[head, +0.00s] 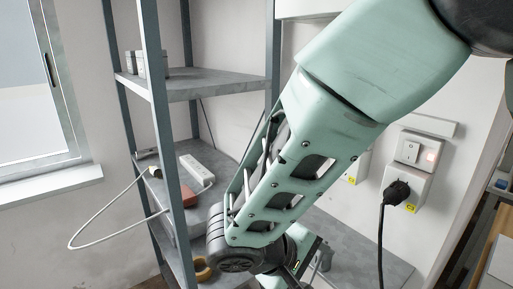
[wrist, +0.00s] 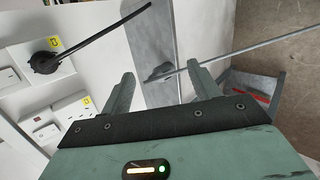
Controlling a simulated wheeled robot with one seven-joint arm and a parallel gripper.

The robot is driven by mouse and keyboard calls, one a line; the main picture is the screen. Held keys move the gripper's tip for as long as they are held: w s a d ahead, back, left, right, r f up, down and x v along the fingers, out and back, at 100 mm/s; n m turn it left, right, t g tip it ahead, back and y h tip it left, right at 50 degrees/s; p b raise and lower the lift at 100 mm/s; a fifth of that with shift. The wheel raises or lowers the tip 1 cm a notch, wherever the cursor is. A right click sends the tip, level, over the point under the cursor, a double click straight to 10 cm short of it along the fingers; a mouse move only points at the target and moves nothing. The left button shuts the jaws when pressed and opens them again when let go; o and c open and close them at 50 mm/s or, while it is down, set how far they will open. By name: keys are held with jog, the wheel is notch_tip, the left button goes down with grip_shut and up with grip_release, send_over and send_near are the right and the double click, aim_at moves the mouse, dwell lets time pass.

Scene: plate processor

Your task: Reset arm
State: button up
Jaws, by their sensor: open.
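My arm (head: 300,160) reaches down from the upper right across the middle of the head view. My gripper (wrist: 158,85) shows in the wrist view with its two fingers spread apart. Nothing is between the fingers; a grey surface shows beyond them. In the head view the gripper's tips are hidden low behind the arm.
A grey metal shelf (head: 200,84) stands left of my arm, with small boxes, a white power strip (head: 197,170) and a looped cable. A black plug (head: 397,192) sits in a wall socket at right; it also shows in the wrist view (wrist: 44,62). A window is at far left.

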jog(key=s+d+r+g+y+b, duration=0.1)
jog(key=s+d+g+y+b, duration=0.2)
jog(key=s+y, duration=0.6)
jog(key=s, duration=0.5)
jog(key=shift+r+n+g, duration=0.15)
jog(key=shift+n+g, duration=0.15)
jog(key=shift+g, duration=0.1)
